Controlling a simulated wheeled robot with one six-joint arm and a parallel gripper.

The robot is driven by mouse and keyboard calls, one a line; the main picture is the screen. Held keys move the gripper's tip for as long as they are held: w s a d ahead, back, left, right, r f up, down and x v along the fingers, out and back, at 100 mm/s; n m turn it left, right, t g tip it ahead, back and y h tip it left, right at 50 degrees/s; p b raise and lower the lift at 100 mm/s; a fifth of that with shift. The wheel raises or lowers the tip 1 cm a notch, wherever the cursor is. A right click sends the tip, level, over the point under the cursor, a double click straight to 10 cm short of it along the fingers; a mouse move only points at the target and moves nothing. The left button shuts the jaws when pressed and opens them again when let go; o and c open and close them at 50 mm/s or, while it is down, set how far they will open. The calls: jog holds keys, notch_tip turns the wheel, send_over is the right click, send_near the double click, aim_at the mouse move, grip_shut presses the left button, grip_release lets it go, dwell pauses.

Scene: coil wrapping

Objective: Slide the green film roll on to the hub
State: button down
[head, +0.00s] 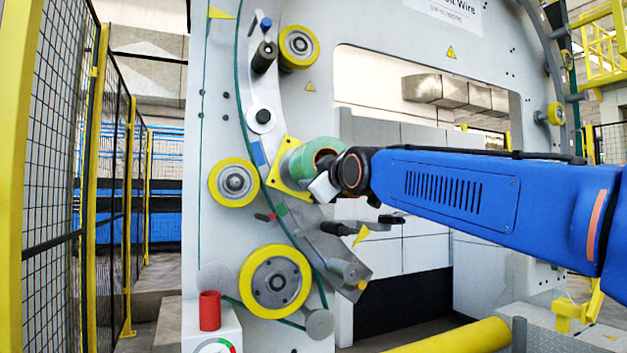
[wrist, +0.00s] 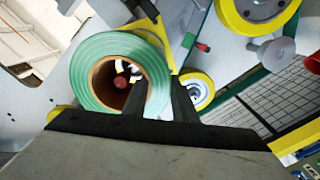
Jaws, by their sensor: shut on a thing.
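The green film roll (head: 309,157) is in front of the yellow square plate (head: 277,177) on the machine's grey face. In the wrist view the roll (wrist: 88,72) shows end-on as green rings around a brown core. A red-tipped part and pale pieces, seemingly of the hub (wrist: 121,81), show inside the core opening. I cannot tell whether the roll is around the hub or just in front of it. My gripper (head: 326,180) is shut on the roll's wall at its near end; in the wrist view (wrist: 160,88) one dark finger is outside the roll, the other seemingly inside the core.
Yellow-rimmed rollers (head: 234,182) (head: 274,282) and a grey roller arm (head: 335,262) surround the plate. A small red-handled part (head: 266,217) sticks out below left. A red cylinder (head: 210,311) stands on a white stand. A yellow mesh fence (head: 100,180) is at the left.

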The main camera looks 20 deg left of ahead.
jog(key=shift+x, duration=3.3)
dwell(0.6)
jog(key=c, duration=1.4)
grip_release()
jog(key=shift+r, duration=0.15)
jog(key=shift+o, duration=0.2)
jog(key=v, duration=1.3)
jog(key=shift+s+d, duration=0.2)
jog(key=shift+d, duration=0.05)
